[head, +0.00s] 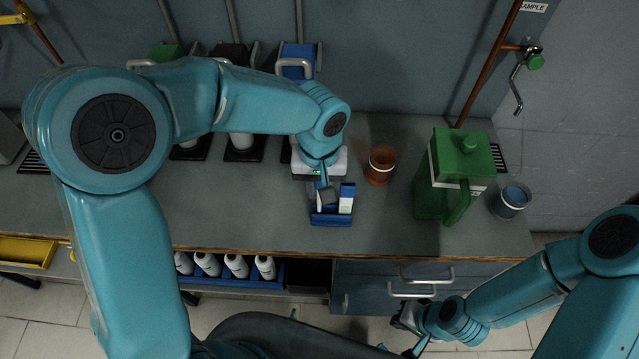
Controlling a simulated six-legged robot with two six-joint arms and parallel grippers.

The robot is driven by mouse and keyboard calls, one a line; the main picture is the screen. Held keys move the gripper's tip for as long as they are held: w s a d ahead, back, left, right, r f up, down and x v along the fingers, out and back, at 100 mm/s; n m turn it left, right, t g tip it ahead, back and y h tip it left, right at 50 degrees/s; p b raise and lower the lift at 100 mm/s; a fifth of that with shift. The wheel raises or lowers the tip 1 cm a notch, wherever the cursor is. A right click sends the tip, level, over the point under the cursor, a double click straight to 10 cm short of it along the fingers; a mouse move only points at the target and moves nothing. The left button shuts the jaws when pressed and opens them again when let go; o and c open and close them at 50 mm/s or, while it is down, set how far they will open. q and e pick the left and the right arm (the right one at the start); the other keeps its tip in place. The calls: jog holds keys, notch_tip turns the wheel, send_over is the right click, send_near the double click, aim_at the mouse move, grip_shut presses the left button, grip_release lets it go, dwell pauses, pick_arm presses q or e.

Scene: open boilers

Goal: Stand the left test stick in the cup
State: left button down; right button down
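A small blue holder (331,219) stands near the front of the grey counter, with pale upright sticks in it. The right-hand stick (346,200) shows clearly; the left one (320,200) is partly hidden by my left gripper. My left gripper (328,195) points down at the holder's left part, at or just above the left stick. Its fingers overlap in this view, so I cannot tell whether it grips anything. A brown cup (381,165) stands behind and right of the holder. My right gripper (403,345) is low in front of the drawers, away from the sticks; its fingertips are unclear.
A green lidded container (448,180) and a blue-grey cup (511,201) stand on the right of the counter (250,215). A white-topped device (335,164) is close behind the holder. White bottles (236,266) sit in a blue tray below. The counter between holder and green container is clear.

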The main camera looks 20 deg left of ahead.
pick_arm(q)
jog(key=shift+f+b, duration=0.5)
jog(key=shift+f, duration=0.15)
jog(key=c, duration=1)
grip_release()
jog(key=shift+r, duration=0.15)
jog(key=shift+r+p, duration=0.3)
jog(key=shift+p, duration=0.15)
jog(key=shift+r+p, duration=0.65)
notch_tip(320, 180, up, 10)
jog(key=shift+w+r+b, duration=0.1)
jog(key=shift+b, duration=0.5)
jog(key=shift+r, duration=0.5)
jog(key=shift+s, duration=0.2)
